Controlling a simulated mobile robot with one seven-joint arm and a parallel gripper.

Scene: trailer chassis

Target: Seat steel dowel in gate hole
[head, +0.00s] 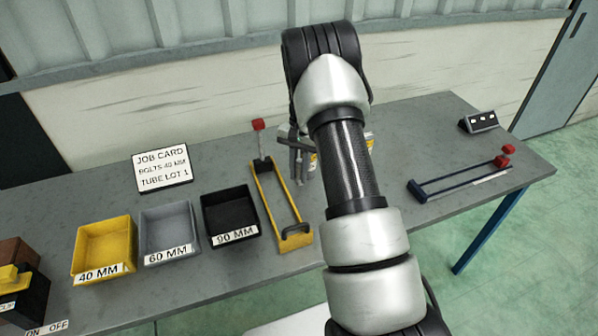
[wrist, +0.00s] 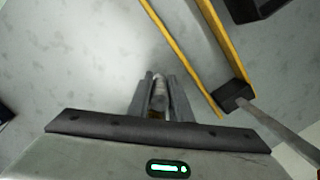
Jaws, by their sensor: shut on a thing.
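My gripper (head: 298,152) is above the back middle of the bench, partly hidden by my arm in the head view. In the wrist view my gripper (wrist: 158,98) is shut on a grey cylindrical piece (wrist: 159,88), which looks like the steel dowel. A yellow frame (head: 264,195) lies beside the gripper, to its left in the head view. It has a raised lever with a red knob (head: 258,125) and a dark block (wrist: 232,96) at the lever's foot. A blue frame (head: 450,184) with red knobs lies at the right. I cannot make out the gate hole.
Yellow (head: 103,246), grey (head: 168,230) and black (head: 230,212) bins stand left of the yellow frame. A job card (head: 162,170) stands behind them. Labelled yellow-and-white items (head: 312,161) are close to the gripper, partly hidden. The bench between my arm and the blue frame is clear.

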